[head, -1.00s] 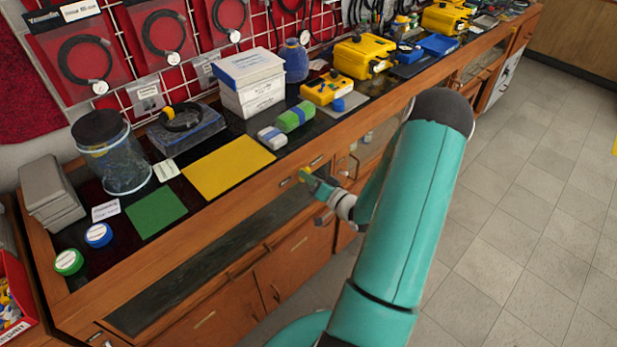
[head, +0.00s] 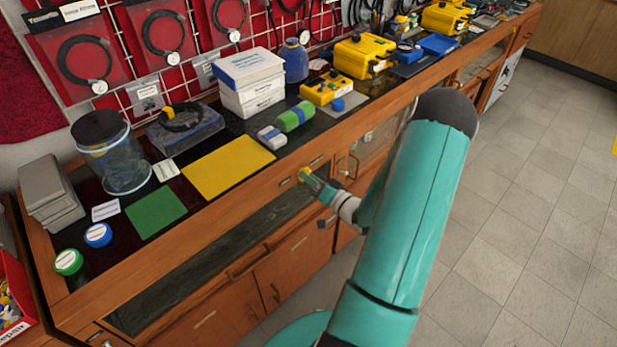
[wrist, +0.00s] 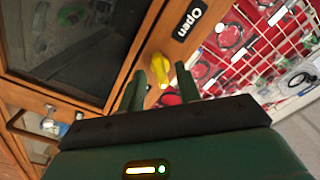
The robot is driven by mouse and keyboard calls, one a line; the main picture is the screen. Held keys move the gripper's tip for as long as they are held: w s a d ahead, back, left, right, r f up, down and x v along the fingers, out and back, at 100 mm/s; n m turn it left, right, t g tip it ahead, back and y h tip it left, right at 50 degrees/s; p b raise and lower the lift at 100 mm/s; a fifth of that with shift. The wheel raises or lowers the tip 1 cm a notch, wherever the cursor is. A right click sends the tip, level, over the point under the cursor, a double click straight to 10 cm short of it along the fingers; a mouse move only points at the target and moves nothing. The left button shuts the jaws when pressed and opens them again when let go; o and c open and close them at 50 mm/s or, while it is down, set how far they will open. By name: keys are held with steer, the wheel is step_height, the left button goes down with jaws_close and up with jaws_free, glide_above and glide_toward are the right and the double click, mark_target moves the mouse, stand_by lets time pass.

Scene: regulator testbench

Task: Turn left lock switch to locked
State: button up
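A yellow lock switch (wrist: 160,68) sits on the wooden cabinet front in the wrist view. A black label reading "Open" (wrist: 191,19) is beside it. My gripper (wrist: 163,78) is open, with one finger on each side of the yellow switch. I cannot tell whether either finger touches it. In the head view my gripper (head: 312,181) is at the bench's front, just below the top edge. The "Open" label and most of the switch cannot be made out in the head view.
A glass-fronted cabinet panel (wrist: 70,40) lies left of the switch in the wrist view. In the head view the bench top holds a yellow mat (head: 228,167), a green mat (head: 156,212) and white boxes (head: 250,85). Tiled floor (head: 530,210) is clear at right.

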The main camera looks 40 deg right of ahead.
steer(key=s, duration=1.2)
steer(key=shift+s+d, duration=0.15)
steer(key=shift+s, duration=0.1)
